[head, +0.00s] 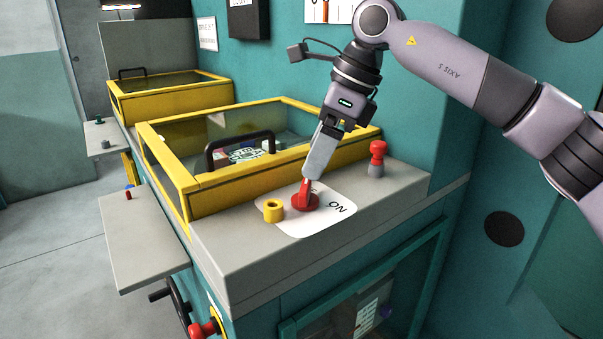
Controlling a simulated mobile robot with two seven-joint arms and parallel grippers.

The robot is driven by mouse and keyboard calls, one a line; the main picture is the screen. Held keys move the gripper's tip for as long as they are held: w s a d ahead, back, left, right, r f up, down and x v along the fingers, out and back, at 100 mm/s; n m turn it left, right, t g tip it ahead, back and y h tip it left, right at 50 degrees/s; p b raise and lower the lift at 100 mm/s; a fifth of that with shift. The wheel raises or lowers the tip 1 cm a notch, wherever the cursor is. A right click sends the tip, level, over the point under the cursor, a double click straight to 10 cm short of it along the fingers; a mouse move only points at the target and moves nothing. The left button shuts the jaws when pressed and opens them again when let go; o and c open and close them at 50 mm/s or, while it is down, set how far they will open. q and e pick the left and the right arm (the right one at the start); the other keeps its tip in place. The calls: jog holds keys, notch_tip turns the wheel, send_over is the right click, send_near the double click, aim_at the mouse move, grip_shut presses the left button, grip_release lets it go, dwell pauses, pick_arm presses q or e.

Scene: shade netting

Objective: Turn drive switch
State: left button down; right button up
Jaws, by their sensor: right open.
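The drive switch (305,200) is a red rotary knob with a raised handle on a white plate (336,218) marked "ON". The plate lies on the grey top of the machine. My right gripper (309,176) comes down from the upper right, with its fingertips at the red handle. The fingers hide part of the handle, and I cannot tell whether they touch it. The right gripper is open. My left gripper is not in view.
Behind is a yellow-framed transparent cover (285,108) with a black handle (239,148). A grey side shelf (142,238) juts out at left.

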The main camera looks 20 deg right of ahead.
aim_at(302, 185)
jog(key=x, duration=0.5)
jog(key=shift+a+f, duration=0.2)
jog(key=shift+f, duration=0.2)
jog(key=c, duration=1.1)
